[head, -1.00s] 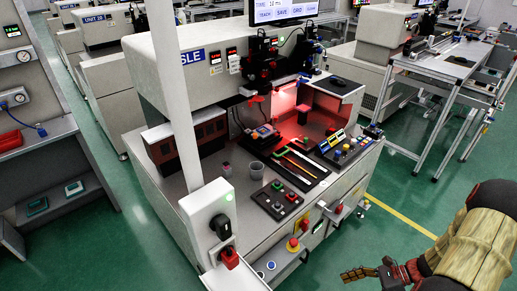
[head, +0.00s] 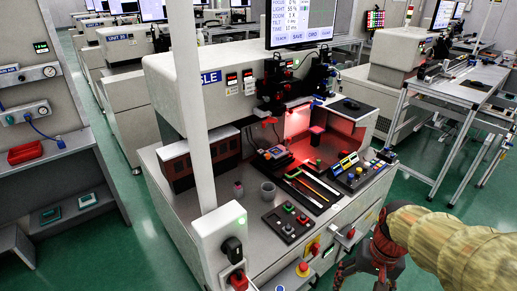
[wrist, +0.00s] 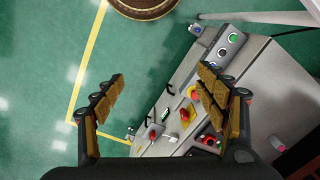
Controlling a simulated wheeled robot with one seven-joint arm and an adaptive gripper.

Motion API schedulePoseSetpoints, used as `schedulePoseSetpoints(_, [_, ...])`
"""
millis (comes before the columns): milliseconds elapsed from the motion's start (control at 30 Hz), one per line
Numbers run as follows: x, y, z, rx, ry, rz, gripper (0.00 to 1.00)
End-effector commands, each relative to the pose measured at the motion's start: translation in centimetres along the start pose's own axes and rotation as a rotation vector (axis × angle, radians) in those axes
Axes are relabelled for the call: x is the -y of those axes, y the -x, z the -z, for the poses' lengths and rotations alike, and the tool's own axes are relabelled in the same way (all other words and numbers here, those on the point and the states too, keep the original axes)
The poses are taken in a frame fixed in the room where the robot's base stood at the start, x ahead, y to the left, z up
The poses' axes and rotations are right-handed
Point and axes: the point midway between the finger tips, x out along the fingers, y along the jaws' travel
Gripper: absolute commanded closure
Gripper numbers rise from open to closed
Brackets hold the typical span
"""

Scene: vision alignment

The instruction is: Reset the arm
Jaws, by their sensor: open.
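My gripper (head: 368,268) is at the lower right in the head view, in front of the machine's front side. My arm in its tan sleeve reaches in from the right edge. In the wrist view my gripper (wrist: 160,105) has its two padded fingers wide apart with nothing between them. Beyond the fingers lie the green floor and the machine's front panel with its knobs and buttons. The machine (head: 215,78) stands in the middle of the head view, with a red-lit work bay and a screen (head: 300,22) on top.
A wheeled metal table (head: 463,90) is at the right. Green floor is free between them.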

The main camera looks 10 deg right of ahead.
Motion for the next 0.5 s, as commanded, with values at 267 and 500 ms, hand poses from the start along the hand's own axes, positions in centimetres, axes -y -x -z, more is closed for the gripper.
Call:
schedulePoseSetpoints(267, [4.4,6.6,-3.1,-0.244,0.248,-0.025,0.27])
schedulePoseSetpoints(500, [8.5,12.0,-5.8,-0.434,0.409,0.036,0.27])
